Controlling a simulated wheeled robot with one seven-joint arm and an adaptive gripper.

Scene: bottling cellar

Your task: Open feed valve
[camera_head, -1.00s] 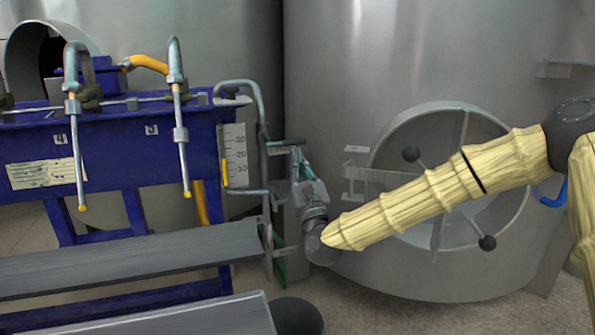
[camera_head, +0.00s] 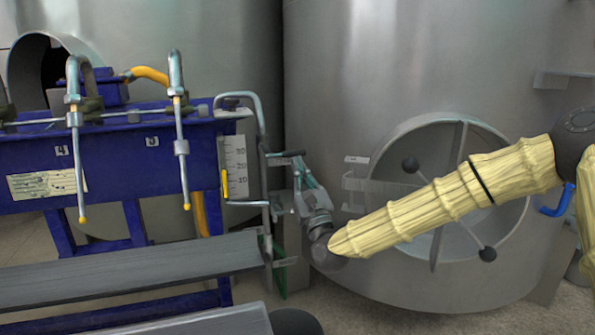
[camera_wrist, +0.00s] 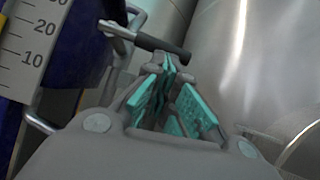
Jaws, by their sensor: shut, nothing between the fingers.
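The feed valve shows as a dark bar handle (camera_head: 285,154) on the bent grey pipe (camera_head: 258,105) at the right end of the blue filler. In the wrist view the handle (camera_wrist: 152,40) lies across the top, just beyond my fingertips. My gripper (camera_head: 298,164), with teal finger pads, is shut and empty, its tips close to the handle's right end. Its pads also show in the wrist view (camera_wrist: 169,64). I cannot tell whether the tips touch the handle. The handle's joint with the pipe is partly hidden in the wrist view.
The blue filler (camera_head: 100,165) has hanging spouts and a white level scale (camera_head: 235,168). A grey shelf (camera_head: 130,264) runs below it. A large steel tank (camera_head: 420,60) with a round hatch (camera_head: 450,128) stands behind my arm. Little room separates pipe and tank.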

